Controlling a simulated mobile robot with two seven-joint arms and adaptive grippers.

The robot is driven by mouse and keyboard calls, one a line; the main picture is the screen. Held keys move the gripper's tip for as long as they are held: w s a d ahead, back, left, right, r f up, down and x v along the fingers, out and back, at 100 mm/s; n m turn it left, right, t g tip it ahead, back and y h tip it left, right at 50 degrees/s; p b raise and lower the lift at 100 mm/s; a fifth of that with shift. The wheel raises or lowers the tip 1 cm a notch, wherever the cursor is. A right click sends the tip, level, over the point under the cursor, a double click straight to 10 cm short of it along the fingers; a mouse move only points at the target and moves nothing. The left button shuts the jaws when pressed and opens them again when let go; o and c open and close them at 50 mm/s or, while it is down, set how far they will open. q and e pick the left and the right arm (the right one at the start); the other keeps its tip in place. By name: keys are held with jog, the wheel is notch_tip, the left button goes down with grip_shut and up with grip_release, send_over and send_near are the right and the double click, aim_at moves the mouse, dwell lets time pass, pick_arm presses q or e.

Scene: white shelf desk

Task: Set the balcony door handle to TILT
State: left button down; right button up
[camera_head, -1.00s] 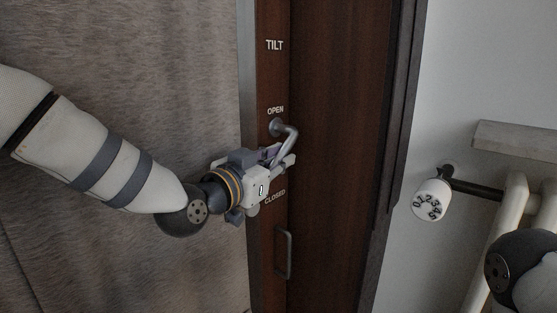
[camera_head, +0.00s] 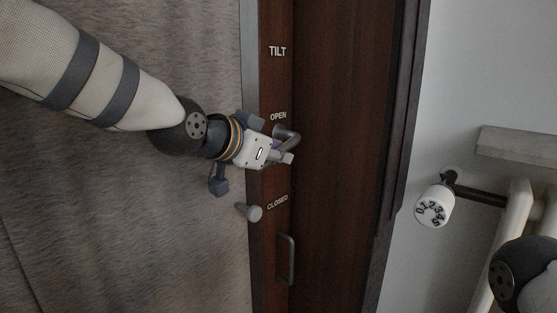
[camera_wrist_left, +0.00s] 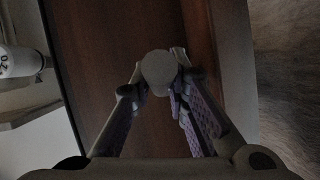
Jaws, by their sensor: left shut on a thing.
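The metal door handle (camera_head: 287,133) is on the dark brown balcony door, just below the OPEN label (camera_head: 278,116). The TILT label (camera_head: 277,51) is above it and the CLOSED label (camera_head: 277,202) below. My left gripper (camera_head: 284,155) is shut on the handle's lever, around the height of OPEN, and hides part of it. In the left wrist view the rounded grey end of the handle (camera_wrist_left: 158,72) sits between the two fingers. My right gripper is out of view; only part of my right arm shows at the lower right.
A grey round knob (camera_head: 253,212) sticks out left of CLOSED. A fixed pull bar (camera_head: 287,258) is lower on the door. A brown-grey textured surface (camera_head: 120,220) fills the left.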

pick_arm(q)
jog(key=shift+s+r+g+y, duration=0.1)
jog(key=shift+r+g+y, duration=0.5)
jog(key=shift+g, duration=0.2)
